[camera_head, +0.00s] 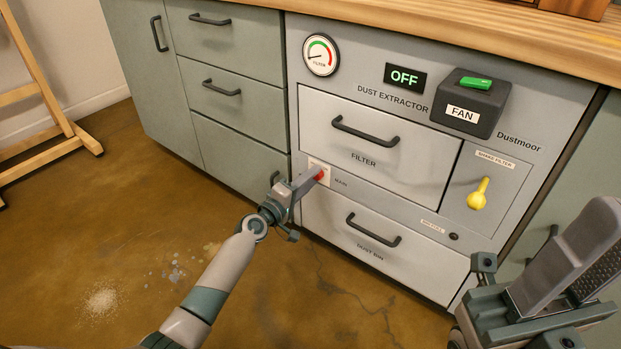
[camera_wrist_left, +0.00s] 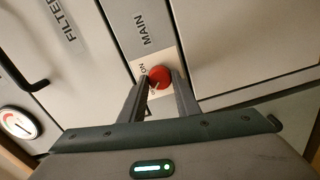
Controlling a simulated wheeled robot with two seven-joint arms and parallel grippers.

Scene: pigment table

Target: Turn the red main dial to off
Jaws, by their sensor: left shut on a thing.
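The red main dial (camera_head: 320,175) sits on a pale plate on the dust extractor's front, left of the MAIN label. In the left wrist view the red dial (camera_wrist_left: 159,77) is between the two fingers, with ON printed on the plate beside it. My left gripper (camera_head: 314,177) is shut on the dial, with the fingers on either side of it. A small pale mark shows on the dial, but I cannot tell clearly where it points. The fingers hide part of the plate. My right gripper (camera_head: 570,265) is at the lower right, away from the dial; its jaw gap is unclear.
The display (camera_head: 405,77) reads OFF. The green-topped FAN switch box (camera_head: 468,103) juts out at upper right. A yellow knob (camera_head: 479,193) is at right. The filter drawer handle (camera_head: 365,132) and dust bin handle (camera_head: 372,232) stick out above and below. The floor (camera_head: 130,230) at left is open.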

